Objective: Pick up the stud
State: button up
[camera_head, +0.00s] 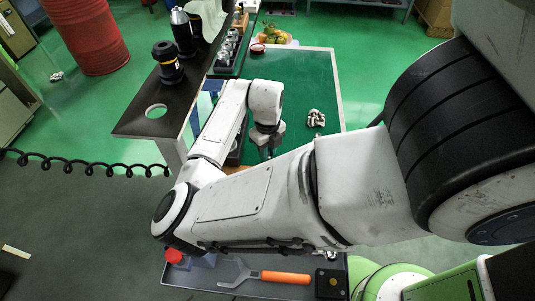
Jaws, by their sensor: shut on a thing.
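My gripper (266,151) is low over the near left part of the green-topped bench, pointing down beneath my white wrist. Only a small dark part of it shows. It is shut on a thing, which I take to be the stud. The jaws' tips and the held thing are hidden behind my arm, so its shape and tilt cannot be told. I cannot make out a stud elsewhere in view.
A dark shelf (140,122) with tool holders (167,62) stands left. A near tray holds an orange-handled tool (286,277). A red drum (88,35) stands back left.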

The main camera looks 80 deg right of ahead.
grip_shut()
jog(key=shift+r, duration=0.1)
